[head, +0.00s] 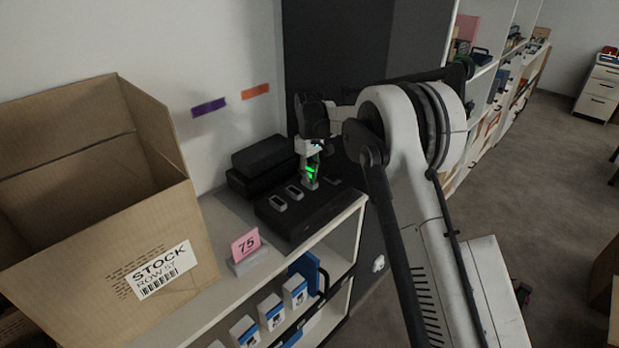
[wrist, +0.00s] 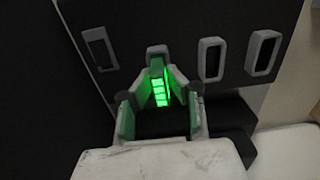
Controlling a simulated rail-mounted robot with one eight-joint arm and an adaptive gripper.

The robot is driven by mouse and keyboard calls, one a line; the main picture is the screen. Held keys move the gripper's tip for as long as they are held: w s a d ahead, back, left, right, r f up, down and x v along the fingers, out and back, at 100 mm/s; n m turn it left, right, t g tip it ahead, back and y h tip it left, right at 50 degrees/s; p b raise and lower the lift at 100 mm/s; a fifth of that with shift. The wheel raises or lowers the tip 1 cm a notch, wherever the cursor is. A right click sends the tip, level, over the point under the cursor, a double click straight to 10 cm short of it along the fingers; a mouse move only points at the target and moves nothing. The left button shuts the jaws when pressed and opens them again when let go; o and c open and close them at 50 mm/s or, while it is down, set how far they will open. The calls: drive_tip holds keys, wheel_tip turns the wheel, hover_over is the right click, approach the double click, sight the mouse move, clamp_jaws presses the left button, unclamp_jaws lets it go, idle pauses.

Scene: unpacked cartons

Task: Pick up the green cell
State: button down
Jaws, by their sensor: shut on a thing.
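The green cell (wrist: 160,92) glows with a stack of bright green bars. In the wrist view it stands between the fingers of my gripper (wrist: 158,84), which is shut on it. In the head view the cell (head: 312,168) shows as a green glow below my gripper (head: 310,175), over the black slotted dock (head: 310,206). The cell's lower end is at one of the dock's grey-rimmed sockets; I cannot tell whether it is seated or just clear. The fingers partly hide it.
Grey-rimmed sockets (head: 277,202) sit left of the cell on the dock. Black boxes (head: 262,158) lie behind. A pink "75" sign (head: 246,246) and a large open carton (head: 110,230) stand to the left on the shelf (head: 240,287). A dark panel rises behind my gripper.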

sight(308, 170)
drive_tip(key=shift+r, duration=0.4)
drive_tip(key=r, duration=0.1)
drive_tip(key=r+b, duration=0.1)
drive_tip(key=r, duration=0.1)
drive_tip(key=shift+s+a+r, duration=0.1)
drive_tip(key=shift+a+r, duration=0.1)
drive_tip(key=shift+r, duration=0.1)
drive_tip(key=s+a+r+b, duration=0.1)
drive_tip(key=s+a+r, duration=0.2)
drive_tip(key=a+r, duration=0.3)
drive_tip(key=a, duration=0.4)
drive_tip(key=shift+s+a+r, duration=0.2)
drive_tip(key=shift+a+r, duration=0.15)
